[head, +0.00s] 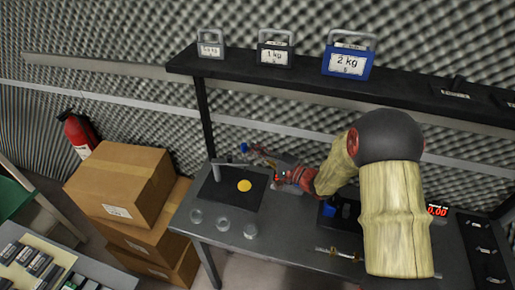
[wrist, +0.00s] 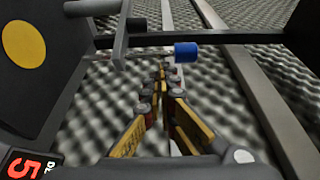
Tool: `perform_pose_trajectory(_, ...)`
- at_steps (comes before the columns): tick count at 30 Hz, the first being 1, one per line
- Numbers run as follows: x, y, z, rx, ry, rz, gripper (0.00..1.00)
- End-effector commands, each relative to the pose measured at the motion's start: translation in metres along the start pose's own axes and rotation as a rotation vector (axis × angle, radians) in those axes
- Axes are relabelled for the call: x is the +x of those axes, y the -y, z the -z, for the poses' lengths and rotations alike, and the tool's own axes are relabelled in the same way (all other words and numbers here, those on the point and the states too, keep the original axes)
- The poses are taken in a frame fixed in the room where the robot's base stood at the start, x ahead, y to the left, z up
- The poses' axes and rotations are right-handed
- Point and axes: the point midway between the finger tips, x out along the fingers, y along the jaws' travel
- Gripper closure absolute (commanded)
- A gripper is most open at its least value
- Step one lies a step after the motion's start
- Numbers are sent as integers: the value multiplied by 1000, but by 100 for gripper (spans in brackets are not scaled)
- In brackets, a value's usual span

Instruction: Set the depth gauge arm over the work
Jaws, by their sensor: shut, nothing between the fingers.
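The depth gauge stands at the bench's left end, with a dark base (head: 217,192), a grey upright post (head: 214,171) and a thin arm with a blue end (head: 244,147). A yellow disc (head: 244,186), likely the work, lies on the base; it also shows in the wrist view (wrist: 24,38). The blue end (wrist: 187,53) points away from the disc, so the arm is not over it. My gripper (wrist: 160,72) is shut and empty, its tips just short of the thin rod beside the blue end. Whether they touch is unclear. In the head view my gripper (head: 258,154) is small.
Several clear round pieces (head: 222,223) lie along the bench front. A shelf (head: 300,78) with labelled weights hangs above. A blue-topped device (head: 342,210) and a red display (head: 437,211) sit to the right. Cardboard boxes (head: 118,183) stand left of the bench.

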Motion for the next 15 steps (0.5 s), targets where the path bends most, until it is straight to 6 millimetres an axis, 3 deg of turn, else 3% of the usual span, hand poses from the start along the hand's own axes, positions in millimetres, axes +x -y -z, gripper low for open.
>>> perform_pose_trajectory(15,-6,-1,-8,-2,0,1,100)
